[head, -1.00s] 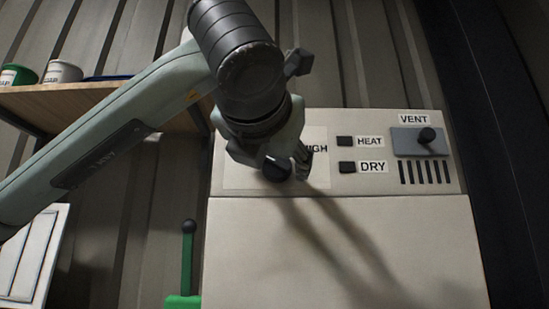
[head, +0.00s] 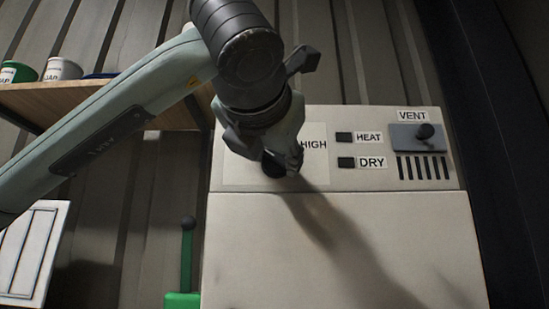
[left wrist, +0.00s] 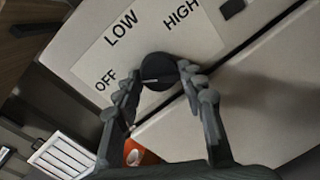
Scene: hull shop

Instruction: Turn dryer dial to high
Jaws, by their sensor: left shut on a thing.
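The dryer dial (left wrist: 158,68) is a round black knob on a pale label plate marked OFF, LOW and HIGH, seen in the left wrist view. A faint light mark shows on its face, towards the OFF side; I cannot read its setting surely. My left gripper (left wrist: 159,80) has one finger on each side of the dial and is shut on it. In the head view the left gripper (head: 283,162) hides most of the dial (head: 271,169) and the OFF and LOW words. The dryer (head: 340,240) is a pale box. My right gripper is out of view.
On the dryer panel, the HEAT button (head: 344,137), the DRY button (head: 346,162) and a VENT slider (head: 425,132) sit to the right of the dial. A green-based lever (head: 187,255) stands left of the dryer. A wooden shelf (head: 60,98) with containers is at upper left.

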